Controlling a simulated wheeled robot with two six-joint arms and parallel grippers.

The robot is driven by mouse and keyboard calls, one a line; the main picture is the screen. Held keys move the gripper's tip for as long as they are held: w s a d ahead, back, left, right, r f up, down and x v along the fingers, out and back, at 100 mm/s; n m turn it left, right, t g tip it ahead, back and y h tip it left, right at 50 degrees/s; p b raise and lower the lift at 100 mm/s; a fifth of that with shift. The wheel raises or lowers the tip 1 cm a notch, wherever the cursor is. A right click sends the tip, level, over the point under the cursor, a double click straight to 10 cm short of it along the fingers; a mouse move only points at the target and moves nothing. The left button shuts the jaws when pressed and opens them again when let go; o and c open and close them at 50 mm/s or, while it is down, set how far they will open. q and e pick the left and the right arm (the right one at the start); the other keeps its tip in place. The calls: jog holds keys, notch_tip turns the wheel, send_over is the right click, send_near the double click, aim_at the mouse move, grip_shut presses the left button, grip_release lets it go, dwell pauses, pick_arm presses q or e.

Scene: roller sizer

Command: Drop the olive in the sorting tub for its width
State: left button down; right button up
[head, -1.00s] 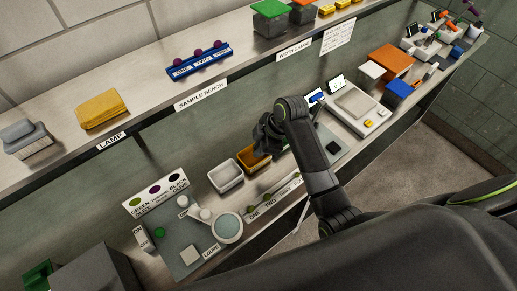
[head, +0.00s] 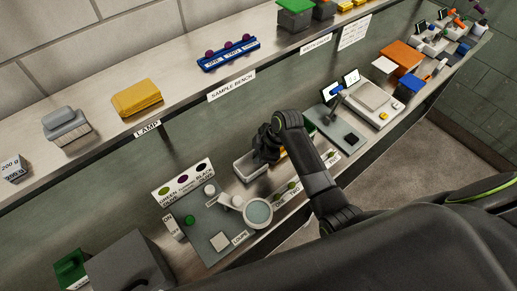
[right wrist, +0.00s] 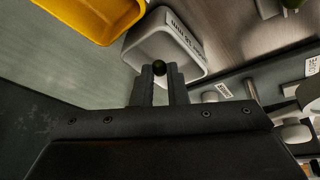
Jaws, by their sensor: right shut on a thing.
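My right gripper (head: 264,150) is over the right part of the white sorting tub (head: 247,168). It is shut on a dark green olive (right wrist: 159,68), which shows between the fingertips in the right wrist view. There the olive lines up with the inside of the white tub (right wrist: 140,45), whose label I cannot read fully. The yellow sorting tub (right wrist: 95,18) stands beside it; in the head view my arm hides most of it. My left gripper is not in view.
A numbered strip with olives (head: 291,187) runs in front of the tubs. A round loupe (head: 258,211) stands left of it. An olive colour card (head: 182,180) stands behind the grey mat. A scale (head: 370,97) is at the right. The sample bench shelf (head: 180,95) runs above.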

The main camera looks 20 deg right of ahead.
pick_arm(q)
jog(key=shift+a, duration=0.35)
pick_arm(e)
jog(key=shift+f, duration=0.35)
jog(key=o, duration=0.7)
jog(key=shift+r, duration=0.1)
